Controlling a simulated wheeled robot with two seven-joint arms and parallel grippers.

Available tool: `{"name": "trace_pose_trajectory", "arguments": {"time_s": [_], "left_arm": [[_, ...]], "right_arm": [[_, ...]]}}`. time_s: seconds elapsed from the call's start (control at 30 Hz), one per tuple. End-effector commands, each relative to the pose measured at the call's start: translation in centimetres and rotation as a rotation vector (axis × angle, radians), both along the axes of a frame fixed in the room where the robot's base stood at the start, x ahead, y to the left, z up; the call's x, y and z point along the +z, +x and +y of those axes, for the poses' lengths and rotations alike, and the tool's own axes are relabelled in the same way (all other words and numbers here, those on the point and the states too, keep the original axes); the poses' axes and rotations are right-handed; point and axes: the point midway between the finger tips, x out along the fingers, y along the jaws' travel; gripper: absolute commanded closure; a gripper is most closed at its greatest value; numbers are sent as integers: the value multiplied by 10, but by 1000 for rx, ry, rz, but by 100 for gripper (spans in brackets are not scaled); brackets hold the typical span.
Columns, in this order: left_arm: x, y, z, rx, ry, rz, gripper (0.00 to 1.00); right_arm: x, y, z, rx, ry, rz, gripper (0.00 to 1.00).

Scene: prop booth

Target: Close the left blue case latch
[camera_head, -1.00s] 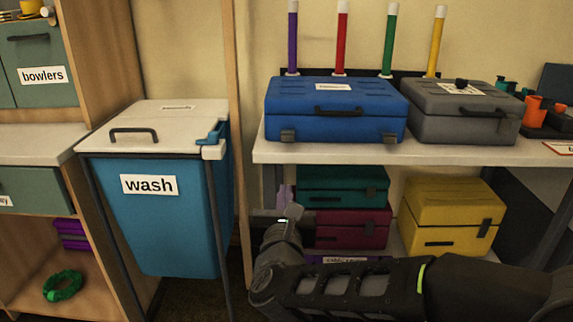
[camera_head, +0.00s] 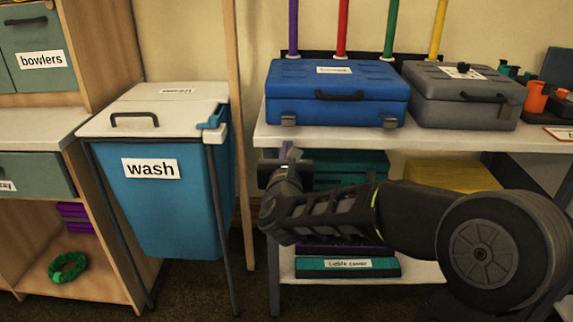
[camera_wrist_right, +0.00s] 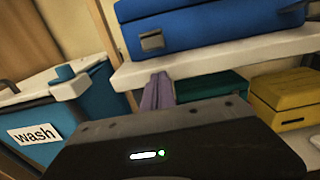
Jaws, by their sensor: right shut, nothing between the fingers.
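The blue case (camera_head: 335,92) stands shut on the white shelf, with a dark handle on its front. Its left latch (camera_head: 289,119) is a small grey block low on the front face, and it also shows in the right wrist view (camera_wrist_right: 152,40). The right latch (camera_head: 390,121) looks much the same. I cannot tell how far either is folded. My right gripper (camera_head: 287,150) is below the left latch, in front of the shelf edge. Its lilac fingers (camera_wrist_right: 157,100) are together and empty, pointing up, apart from the case. My left gripper is out of view.
The white shelf (camera_head: 330,135) has its front edge just above my right gripper. A grey case (camera_head: 460,105) stands right of the blue one. Teal and yellow (camera_head: 450,175) cases sit underneath. The blue wash bin (camera_head: 175,210) and a wooden post (camera_head: 238,110) are to the left.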

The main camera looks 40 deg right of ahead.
Motion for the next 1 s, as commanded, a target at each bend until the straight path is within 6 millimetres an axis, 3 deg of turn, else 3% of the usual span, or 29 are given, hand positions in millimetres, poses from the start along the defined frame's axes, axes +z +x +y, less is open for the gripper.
{"name": "trace_pose_trajectory", "arguments": {"time_s": [0.03, 0.2, 0.67, 1.0], "left_arm": [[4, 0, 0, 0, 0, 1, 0], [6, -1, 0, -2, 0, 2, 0], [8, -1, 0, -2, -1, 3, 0], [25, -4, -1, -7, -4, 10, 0]], "right_arm": [[12, 1, -1, -1, -1, -5, 100], [24, 4, -4, -1, 0, -2, 100], [27, 5, -3, 1, 1, 1, 100], [32, 4, -3, 0, 29, 36, 100]]}}
